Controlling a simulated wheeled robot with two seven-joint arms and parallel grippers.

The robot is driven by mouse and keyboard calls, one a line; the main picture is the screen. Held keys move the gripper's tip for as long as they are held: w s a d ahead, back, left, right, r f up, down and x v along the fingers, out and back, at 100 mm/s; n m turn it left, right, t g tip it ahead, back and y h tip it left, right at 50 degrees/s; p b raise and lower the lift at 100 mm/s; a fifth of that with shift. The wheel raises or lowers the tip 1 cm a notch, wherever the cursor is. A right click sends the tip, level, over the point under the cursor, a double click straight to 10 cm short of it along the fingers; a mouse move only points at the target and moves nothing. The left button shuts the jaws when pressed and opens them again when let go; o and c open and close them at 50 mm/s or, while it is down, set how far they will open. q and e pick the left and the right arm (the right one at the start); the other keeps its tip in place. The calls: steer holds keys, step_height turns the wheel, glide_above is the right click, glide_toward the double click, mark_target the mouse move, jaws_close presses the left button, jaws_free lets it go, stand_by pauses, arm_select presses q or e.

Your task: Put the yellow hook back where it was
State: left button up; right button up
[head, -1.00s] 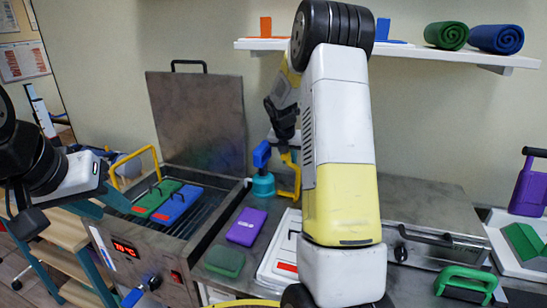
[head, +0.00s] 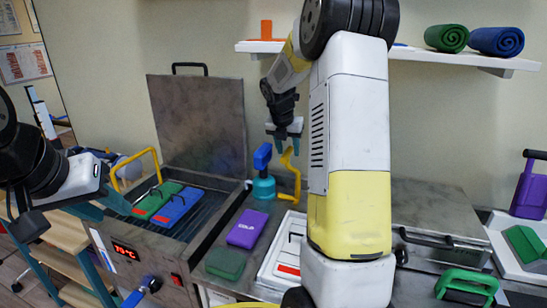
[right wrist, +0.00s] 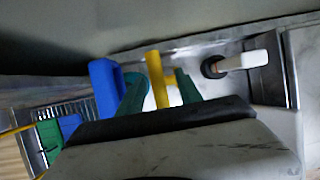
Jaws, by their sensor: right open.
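The yellow hook (head: 295,178) stands upright on the steel counter, just right of a teal-based thing with a blue handle (head: 262,158). It also shows in the right wrist view as a yellow bar (right wrist: 158,80). My right gripper (head: 284,140) is just above the hook's top, pointing down, with its teal fingers apart. In the right wrist view the hook lies between the two fingers, with space beside it; I cannot tell whether either finger touches it. My left gripper (head: 102,204) is at the left, beside the open heater, its fingers apart and empty.
The open heater (head: 213,225) holds a green pack and a blue pack. A purple pack (head: 247,229), a dark green pack (head: 226,263) and a white tray (head: 267,275) lie on the counter. A wall shelf (head: 420,52) is above. My right arm hides the middle.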

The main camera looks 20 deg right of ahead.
steer(key=v, duration=0.5)
steer(key=s+a+r+m+t+y, duration=0.1)
steer(key=s+a+m, duration=0.4)
steer(key=s+m, duration=0.4)
steer(key=s+a+r+m+y, duration=0.2)
steer(key=s+a+m, duration=0.3)
steer(key=s+m, duration=0.4)
steer(key=s+a+r+m+t+y, duration=0.1)
steer(key=s+a+m, duration=0.4)
steer(key=s+m, duration=0.5)
steer(key=s+r+y, duration=0.1)
steer(key=s, duration=0.1)
steer(key=shift+s+r+t, duration=0.25)
steer(key=shift+s+t, duration=0.05)
steer(key=shift+s, duration=0.05)
